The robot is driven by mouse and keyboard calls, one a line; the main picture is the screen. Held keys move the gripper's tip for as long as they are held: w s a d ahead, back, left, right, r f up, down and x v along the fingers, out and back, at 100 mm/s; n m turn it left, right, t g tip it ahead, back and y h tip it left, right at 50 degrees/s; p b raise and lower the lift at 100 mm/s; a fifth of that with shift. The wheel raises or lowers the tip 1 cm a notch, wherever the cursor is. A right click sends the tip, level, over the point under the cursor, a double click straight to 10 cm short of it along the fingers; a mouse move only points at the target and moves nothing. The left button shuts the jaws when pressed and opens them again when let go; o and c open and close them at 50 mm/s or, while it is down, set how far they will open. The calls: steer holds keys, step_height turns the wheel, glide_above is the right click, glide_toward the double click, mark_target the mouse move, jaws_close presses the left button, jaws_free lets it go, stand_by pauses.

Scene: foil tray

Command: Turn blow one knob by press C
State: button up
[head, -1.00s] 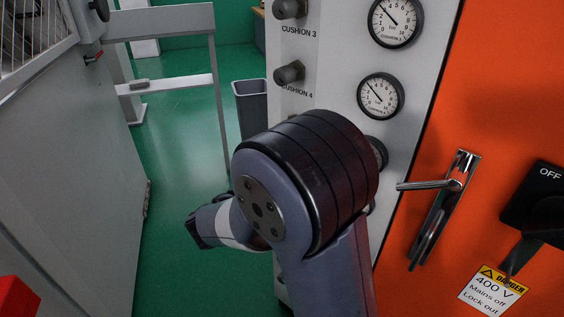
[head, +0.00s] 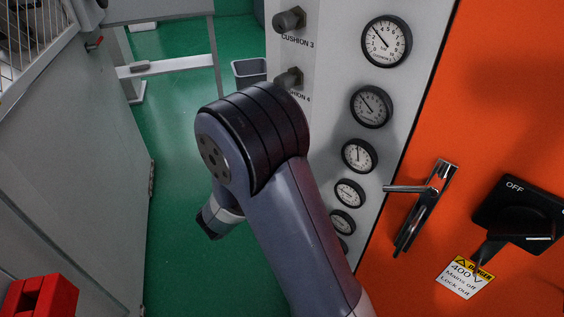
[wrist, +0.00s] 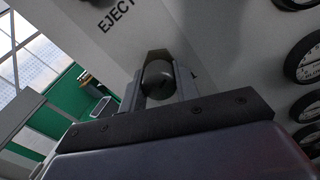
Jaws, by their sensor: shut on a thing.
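My gripper (wrist: 158,78) is in the wrist view, its two fingers shut on a dark round knob (wrist: 156,74) on the pale panel. The label of this knob is not readable. A label starting with EJECT is printed on the panel near the top of the wrist view, with a dark knob partly cut off at the top edge. In the head view my arm covers the lower panel, so the gripper and the held knob are hidden there. The knobs marked CUSHION 3 (head: 289,20) and CUSHION 4 (head: 289,78) show above my arm.
A column of gauges (head: 372,106) runs down the panel right of my arm. An orange door with a lever handle (head: 424,200) and a black OFF switch (head: 515,215) stands further right. A grey cabinet (head: 75,160) is at left, a red object (head: 40,296) below. Green floor lies between.

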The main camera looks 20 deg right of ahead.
steer(key=shift+f, duration=0.1)
stand_by(0.3)
steer(key=o, duration=1)
steer(key=v, duration=1)
steer(key=shift+s+a, duration=0.2)
steer(key=shift+a, duration=0.15)
stand_by(1.6)
